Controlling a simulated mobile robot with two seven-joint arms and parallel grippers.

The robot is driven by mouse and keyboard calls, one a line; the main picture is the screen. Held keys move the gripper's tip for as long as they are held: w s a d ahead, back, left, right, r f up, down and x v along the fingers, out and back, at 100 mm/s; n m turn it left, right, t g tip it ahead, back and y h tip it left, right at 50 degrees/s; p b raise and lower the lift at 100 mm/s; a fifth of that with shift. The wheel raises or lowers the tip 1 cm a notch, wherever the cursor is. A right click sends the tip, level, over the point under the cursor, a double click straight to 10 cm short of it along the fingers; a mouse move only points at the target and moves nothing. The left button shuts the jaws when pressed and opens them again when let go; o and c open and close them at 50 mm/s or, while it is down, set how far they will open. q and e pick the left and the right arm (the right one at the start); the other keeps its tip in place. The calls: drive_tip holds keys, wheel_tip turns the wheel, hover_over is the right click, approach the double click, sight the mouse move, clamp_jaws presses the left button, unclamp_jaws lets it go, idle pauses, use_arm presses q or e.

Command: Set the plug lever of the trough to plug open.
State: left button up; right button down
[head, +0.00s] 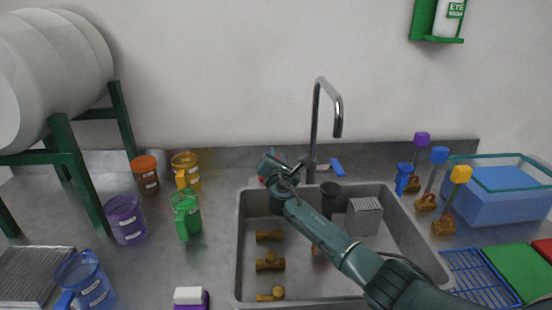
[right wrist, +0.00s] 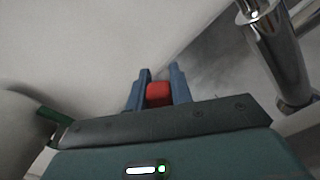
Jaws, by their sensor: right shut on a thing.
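The sink trough (head: 242,225) is a grey metal basin in the counter, in the middle of the head view. My right arm reaches across it, and my right gripper (head: 268,168) is at its back edge, left of the tap. In the right wrist view the fingers of my right gripper (right wrist: 162,78) are shut on a small red handle (right wrist: 158,94). In the head view the gripper hides most of this handle. I cannot tell for sure that it is the plug lever, or its setting. My left gripper is not in view.
The chrome tap (head: 315,125) stands close to the right of the gripper, with a blue handle (head: 337,167) at its right. Brass pieces (head: 270,262), a black cup (head: 330,198) and a grey box (head: 364,215) are in the basin. Coloured mugs (head: 186,213) stand at the left.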

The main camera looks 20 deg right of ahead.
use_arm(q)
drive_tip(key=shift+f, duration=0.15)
use_arm(e)
drive_tip(key=c, duration=1.2)
unclamp_jaws()
drive_tip(key=shift+c, duration=0.2)
drive_tip(key=shift+s+a+p, duration=0.1)
drive_tip(key=shift+s+p, duration=0.1)
drive_tip(key=shift+p, duration=0.15)
drive_tip(key=shift+r+p+v, duration=0.25)
drive_tip(key=shift+p+v, duration=0.85)
drive_tip(key=shift+p, duration=0.05)
use_arm(q)
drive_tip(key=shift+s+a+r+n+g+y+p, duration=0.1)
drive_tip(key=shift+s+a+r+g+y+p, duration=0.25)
drive_tip(key=shift+p, duration=0.55)
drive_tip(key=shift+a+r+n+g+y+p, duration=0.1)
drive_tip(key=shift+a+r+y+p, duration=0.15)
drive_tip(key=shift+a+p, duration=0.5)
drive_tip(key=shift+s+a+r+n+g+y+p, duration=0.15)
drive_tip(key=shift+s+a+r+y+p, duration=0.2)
drive_tip(key=shift+p, duration=0.7)
use_arm(e)
drive_tip(key=v, duration=1)
drive_tip(key=shift+s+f, duration=0.25)
drive_tip(key=shift+s, duration=0.05)
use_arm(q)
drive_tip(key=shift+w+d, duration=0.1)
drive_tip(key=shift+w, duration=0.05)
